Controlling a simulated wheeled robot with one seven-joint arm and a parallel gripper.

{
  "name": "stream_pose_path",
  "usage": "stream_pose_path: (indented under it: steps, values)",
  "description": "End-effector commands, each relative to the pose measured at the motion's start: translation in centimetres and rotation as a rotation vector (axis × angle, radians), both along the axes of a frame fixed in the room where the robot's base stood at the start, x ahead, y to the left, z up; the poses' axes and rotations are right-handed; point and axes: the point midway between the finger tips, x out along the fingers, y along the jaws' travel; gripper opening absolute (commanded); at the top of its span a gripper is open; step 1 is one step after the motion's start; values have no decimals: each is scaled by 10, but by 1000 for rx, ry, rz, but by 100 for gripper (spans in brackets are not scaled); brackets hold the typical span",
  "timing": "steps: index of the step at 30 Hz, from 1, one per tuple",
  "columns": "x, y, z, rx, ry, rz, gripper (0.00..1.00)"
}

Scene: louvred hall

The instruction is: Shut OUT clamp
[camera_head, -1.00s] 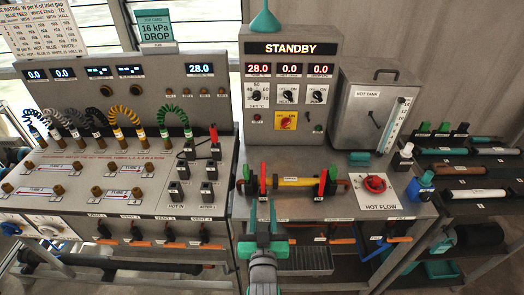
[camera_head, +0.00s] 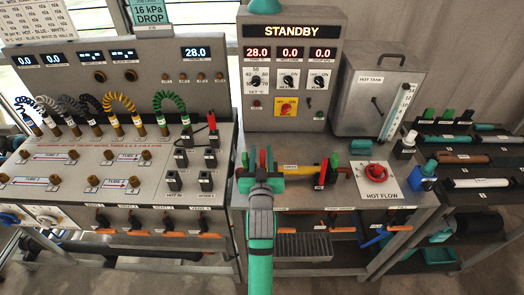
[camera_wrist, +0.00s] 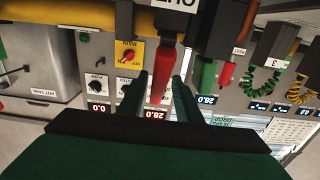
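The OUT clamp has a red lever (camera_wrist: 165,70) and a dark body with a white "OUT" label, upside down at the top edge of the wrist view. In the wrist view my gripper (camera_wrist: 160,90) is open, one finger on each side of the red lever, with gaps visible. I cannot tell whether either finger touches it. The other clamp (camera_head: 322,173), red with green beside it, stands at the tube's right end.
A red HOT FLOW knob (camera_head: 376,169) lies right of the tube. The STANDBY panel (camera_head: 290,80) rises behind it.

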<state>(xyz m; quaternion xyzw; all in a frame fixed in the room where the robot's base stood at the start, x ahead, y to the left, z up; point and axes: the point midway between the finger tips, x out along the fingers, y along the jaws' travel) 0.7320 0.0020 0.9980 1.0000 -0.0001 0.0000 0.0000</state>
Motion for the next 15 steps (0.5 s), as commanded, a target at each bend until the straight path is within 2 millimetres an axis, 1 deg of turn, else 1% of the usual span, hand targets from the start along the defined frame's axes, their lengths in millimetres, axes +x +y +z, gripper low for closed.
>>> stream_pose_path:
  steps: [1, 6, 14, 15]
  values:
    - [5, -2, 0, 1, 0, -3, 31]
    - [12, -4, 0, 1, 0, -6, 31]
    - [12, -3, 0, 0, 0, -4, 31]
    - [12, -2, 0, 0, 0, -2, 22]
